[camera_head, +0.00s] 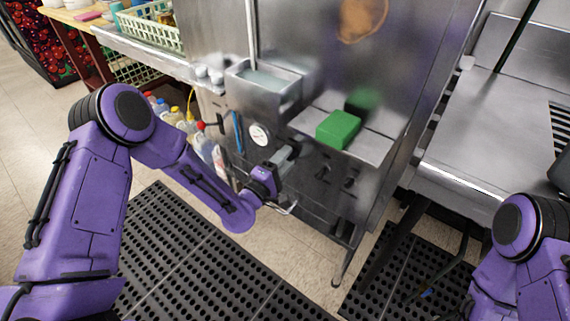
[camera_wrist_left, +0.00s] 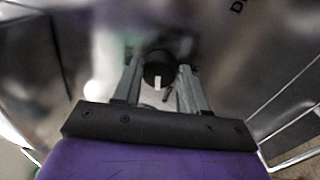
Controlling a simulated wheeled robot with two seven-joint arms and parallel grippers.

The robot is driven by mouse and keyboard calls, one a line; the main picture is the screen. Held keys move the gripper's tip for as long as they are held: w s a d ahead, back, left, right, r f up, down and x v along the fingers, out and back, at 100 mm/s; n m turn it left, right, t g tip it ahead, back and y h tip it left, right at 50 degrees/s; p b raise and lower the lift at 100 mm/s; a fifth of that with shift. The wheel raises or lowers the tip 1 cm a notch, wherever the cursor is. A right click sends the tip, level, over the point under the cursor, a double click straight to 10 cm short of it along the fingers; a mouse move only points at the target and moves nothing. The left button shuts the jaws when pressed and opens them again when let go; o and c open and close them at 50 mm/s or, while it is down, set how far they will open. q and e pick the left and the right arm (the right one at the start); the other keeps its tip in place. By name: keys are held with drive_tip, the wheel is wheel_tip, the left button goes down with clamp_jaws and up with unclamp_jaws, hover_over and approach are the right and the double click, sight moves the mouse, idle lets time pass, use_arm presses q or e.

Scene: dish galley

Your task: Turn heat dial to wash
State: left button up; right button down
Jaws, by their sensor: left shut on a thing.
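The heat dial (camera_wrist_left: 158,69), a round black knob with a white pointer mark, shows in the left wrist view on a steel panel. Its mark points down in that picture, toward my gripper's palm. My left gripper (camera_wrist_left: 157,84) has one finger on each side of the dial and is shut on it. In the head view my left gripper (camera_head: 288,154) is against the front of the steel machine (camera_head: 300,190), and the dial is hidden there. I cannot read a wash label. My right arm shows at the lower right, but its gripper is out of view.
Black knobs (camera_head: 350,181) sit on the panel right of my left gripper. A green block (camera_head: 338,129) lies on the ledge above. Several bottles (camera_head: 204,145) stand left of the machine. A steel counter (camera_head: 480,150) is at right; black mats (camera_head: 190,250) cover the floor.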

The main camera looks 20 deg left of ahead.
use_arm(q)
drive_tip(key=shift+a+f+m+g+h+b, duration=0.1)
drive_tip(key=shift+m+h+b, duration=0.3)
drive_tip(key=shift+m, duration=1.15)
drive_tip(key=shift+d+m+g+h+b, duration=0.15)
drive_tip(key=shift+m+b, duration=0.5)
drive_tip(key=shift+m, duration=0.95)
drive_tip(key=shift+a+f+m+g+h+b, duration=0.2)
drive_tip(key=shift+m+b, duration=0.3)
drive_tip(key=shift+m, duration=1.05)
drive_tip(key=shift+r+m, duration=0.2)
drive_tip(key=shift+m, duration=0.1)
drive_tip(key=o, duration=1.1)
drive_tip(key=shift+c, duration=0.2)
drive_tip(key=b+v, duration=0.1)
drive_tip(key=v, duration=0.9)
drive_tip(key=shift+s+b, duration=0.25)
drive_tip(key=shift+b, duration=0.05)
drive_tip(key=shift+f, duration=0.2)
